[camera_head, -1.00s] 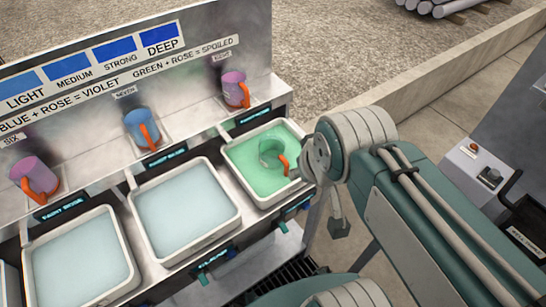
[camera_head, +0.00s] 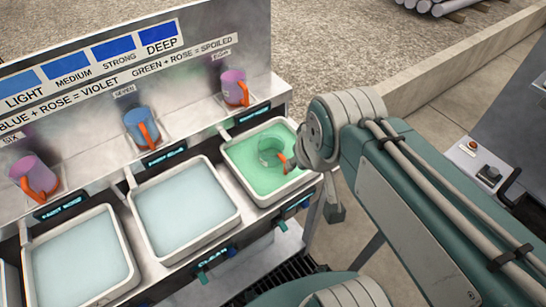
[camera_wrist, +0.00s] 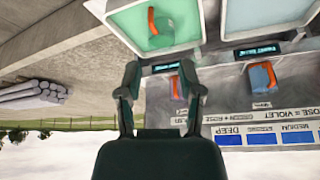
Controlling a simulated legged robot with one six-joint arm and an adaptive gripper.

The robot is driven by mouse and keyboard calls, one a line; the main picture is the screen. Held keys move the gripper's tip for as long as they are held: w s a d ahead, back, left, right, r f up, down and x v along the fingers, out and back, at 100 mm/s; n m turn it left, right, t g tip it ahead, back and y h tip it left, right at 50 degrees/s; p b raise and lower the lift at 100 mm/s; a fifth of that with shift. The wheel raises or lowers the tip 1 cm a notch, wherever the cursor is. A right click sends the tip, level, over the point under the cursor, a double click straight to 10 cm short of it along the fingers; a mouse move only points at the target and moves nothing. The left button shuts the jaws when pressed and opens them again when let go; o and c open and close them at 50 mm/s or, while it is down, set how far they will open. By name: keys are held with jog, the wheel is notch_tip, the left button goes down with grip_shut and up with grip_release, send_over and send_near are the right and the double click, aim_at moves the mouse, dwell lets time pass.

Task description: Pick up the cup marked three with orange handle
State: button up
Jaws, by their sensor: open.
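A greenish cup (camera_head: 272,152) with an orange handle sits in the green liquid of the right-hand tote (camera_head: 240,190); no number on it can be read. Its orange handle (camera_wrist: 152,22) also shows at the top of the wrist view. Purple cup (camera_head: 34,174), blue cup (camera_head: 139,122) and pink-purple cup (camera_head: 234,84), all with orange handles, stand on the shelf by labels six, seven and apparently eight. No label three is readable. My gripper (camera_wrist: 160,78) is open and empty, its fingertips apart below the green tote in the wrist view. My arm's joint partly overlaps the cup's handle side in the head view.
Two totes of pale liquid, a middle one (camera_head: 186,212) and a left one (camera_head: 80,262), sit beside the green one. A backboard (camera_head: 180,65) with blue swatches rises behind the shelf. A grey machine (camera_head: 480,165) stands at the right.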

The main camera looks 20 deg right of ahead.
jog(key=w+d+f+g, duration=0.1)
jog(key=w+f+g, duration=0.2)
jog(key=w, duration=0.8)
jog(key=g, duration=0.2)
send_near(283, 152)
jog(key=w, duration=0.1)
jog(key=shift+m, duration=0.4)
jog(key=f, duration=1.1)
jog(key=shift+w+d+f, duration=0.15)
jog(key=shift+d, duration=0.05)
grip_shut()
